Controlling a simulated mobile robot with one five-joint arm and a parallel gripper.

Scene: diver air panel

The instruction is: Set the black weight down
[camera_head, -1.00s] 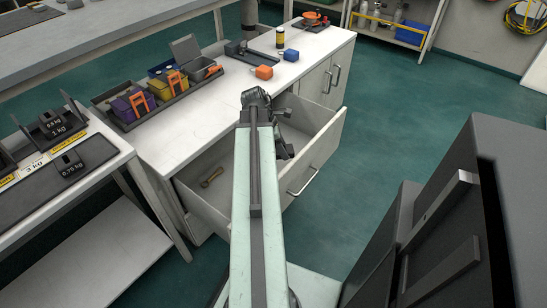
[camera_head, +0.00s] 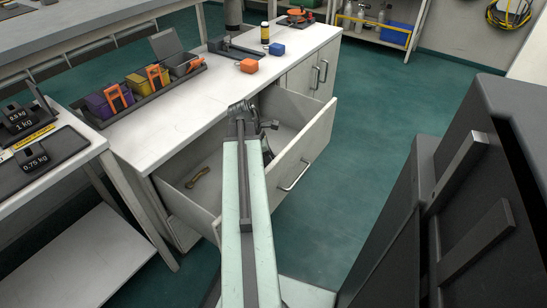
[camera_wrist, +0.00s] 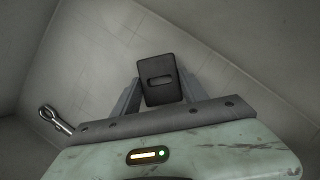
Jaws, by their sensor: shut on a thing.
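The black weight (camera_wrist: 160,83) is a dark block with a slot in its face, held between the two fingers of my gripper (camera_wrist: 160,94) in the wrist view. In the head view my gripper (camera_head: 265,143) hangs inside the open white drawer (camera_head: 178,192), toward its right end. My arm hides part of it, and the weight is hard to make out there. I cannot tell whether the weight touches the drawer floor.
Labelled weights, including a 0.75 kg one (camera_head: 33,157), sit on the left table.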

